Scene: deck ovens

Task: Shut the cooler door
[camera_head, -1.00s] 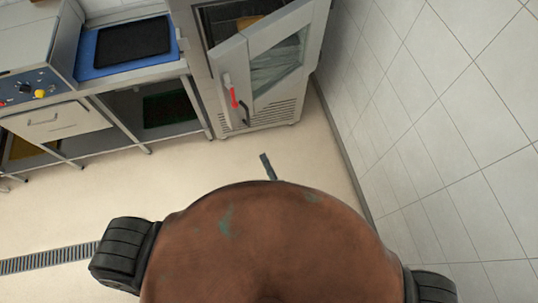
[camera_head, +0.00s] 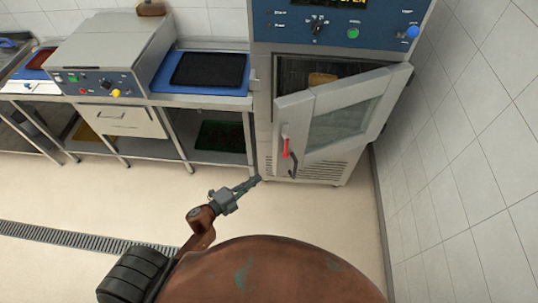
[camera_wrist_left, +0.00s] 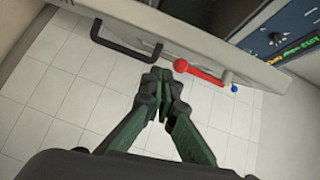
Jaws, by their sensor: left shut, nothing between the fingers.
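The cooler door (camera_head: 340,118) stands ajar in the head view, hinged at its right side and swung out toward me. A red handle piece (camera_head: 286,148) and a dark pull sit on its left edge. My left gripper (camera_head: 257,180) is shut and empty, in front of and below the door's handle edge. In the left wrist view the closed fingertips (camera_wrist_left: 162,72) point at the door edge, between the dark pull (camera_wrist_left: 125,45) and the red handle (camera_wrist_left: 198,69). I cannot tell whether they touch it. My right gripper is out of view.
The cooler body (camera_head: 262,130) shows a dark interior with a tan item (camera_head: 322,78) inside. A steel counter with a blue board and black tray (camera_head: 208,70) stands left. A tiled wall (camera_head: 450,150) is close on the right. Open floor with a drain (camera_head: 75,238) lies left.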

